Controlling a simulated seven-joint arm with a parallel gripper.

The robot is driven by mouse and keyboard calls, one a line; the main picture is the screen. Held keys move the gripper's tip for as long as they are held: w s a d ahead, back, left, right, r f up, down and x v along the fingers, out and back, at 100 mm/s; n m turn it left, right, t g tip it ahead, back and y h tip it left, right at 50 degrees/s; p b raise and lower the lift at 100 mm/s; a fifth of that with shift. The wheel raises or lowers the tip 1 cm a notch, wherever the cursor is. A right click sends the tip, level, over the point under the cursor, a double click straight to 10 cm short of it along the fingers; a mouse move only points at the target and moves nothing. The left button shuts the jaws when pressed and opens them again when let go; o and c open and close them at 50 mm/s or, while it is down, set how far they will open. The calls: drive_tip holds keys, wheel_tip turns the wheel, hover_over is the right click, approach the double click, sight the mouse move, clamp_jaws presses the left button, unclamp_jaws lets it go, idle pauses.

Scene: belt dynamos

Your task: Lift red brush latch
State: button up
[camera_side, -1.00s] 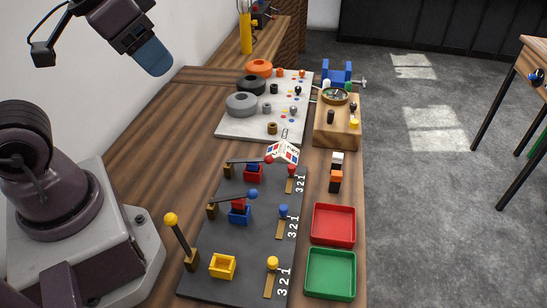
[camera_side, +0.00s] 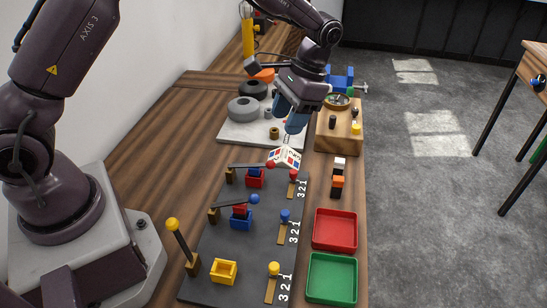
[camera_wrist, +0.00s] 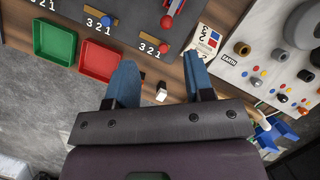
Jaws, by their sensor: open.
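The red brush latch (camera_side: 245,165) is a dark lever with a red ball at its end, at the far end of the dark board (camera_side: 240,186). It lies nearly level over a red block (camera_side: 255,182). In the wrist view its red ball end (camera_wrist: 167,21) shows at the top edge; the rest is cut off. A red-knobbed slider (camera_side: 293,174) stands beside it. My gripper (camera_side: 291,124) is open and empty, above and beyond the latch. Its two blue fingers in the wrist view (camera_wrist: 160,85) are spread wide, apart from the latch.
A white block with coloured marks (camera_side: 286,157) sits between my gripper and the latch. The blue lever (camera_side: 236,202) lies level; the yellow one (camera_side: 179,240) stands up. Red (camera_side: 335,230) and green (camera_side: 331,278) trays lie right. A pale panel (camera_side: 240,133) lies behind.

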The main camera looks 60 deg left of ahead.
sight(272, 161)
drive_tip(key=shift+g, duration=0.3)
drive_tip(key=x, duration=0.4)
drive_tip(key=w+x, duration=0.1)
drive_tip(key=x, duration=0.2)
drive_tip(key=w+x, duration=0.1)
drive_tip(key=x, duration=0.3)
drive_tip(key=shift+s+a+f, duration=0.1)
drive_tip(key=shift+a+f, duration=0.25)
drive_tip(key=shift+f, duration=0.3)
clamp_jaws()
